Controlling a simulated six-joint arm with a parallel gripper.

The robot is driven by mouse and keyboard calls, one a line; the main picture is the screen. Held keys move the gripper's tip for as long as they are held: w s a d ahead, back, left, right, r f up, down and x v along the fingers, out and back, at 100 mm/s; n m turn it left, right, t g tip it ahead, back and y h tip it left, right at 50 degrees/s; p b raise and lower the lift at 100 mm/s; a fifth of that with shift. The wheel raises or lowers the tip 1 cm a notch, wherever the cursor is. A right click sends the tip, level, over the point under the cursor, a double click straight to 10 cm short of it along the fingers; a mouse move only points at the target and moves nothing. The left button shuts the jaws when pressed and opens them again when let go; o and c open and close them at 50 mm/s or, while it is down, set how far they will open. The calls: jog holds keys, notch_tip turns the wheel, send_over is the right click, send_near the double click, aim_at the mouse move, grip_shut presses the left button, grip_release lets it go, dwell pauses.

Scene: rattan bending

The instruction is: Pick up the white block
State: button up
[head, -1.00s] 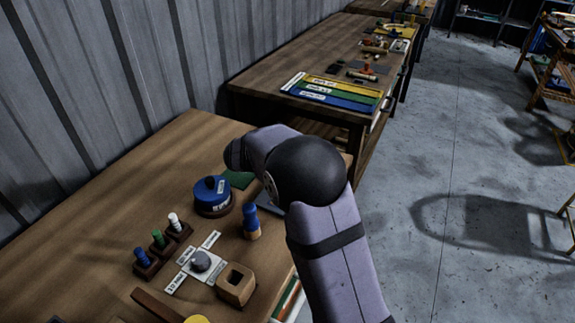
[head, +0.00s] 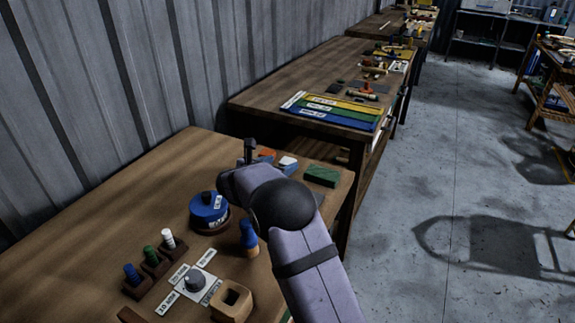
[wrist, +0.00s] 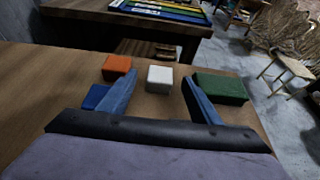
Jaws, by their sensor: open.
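The white block (wrist: 159,78) lies on the wooden table in the wrist view, ahead of my gripper (wrist: 158,88) and between the lines of its two blue fingers. The fingers are spread apart with nothing between them, so my gripper is open. The white block also shows in the head view (head: 288,161), just beyond the end of my arm. My gripper in the head view is mostly hidden behind my own arm links.
An orange block (wrist: 117,66) and a blue block (wrist: 96,97) lie left of the white block. A green block (wrist: 221,87) lies to the right, close to the right finger. A blue round container (head: 208,211) and a blue-topped peg (head: 249,237) stand nearer.

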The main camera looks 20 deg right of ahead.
aim_at(287, 162)
jog(key=shift+p+x, duration=0.75)
jog(key=shift+x, duration=1.9)
jog(key=shift+s, duration=0.1)
jog(key=c, duration=1.1)
notch_tip(287, 162, up, 18)
jog(key=shift+p, duration=0.6)
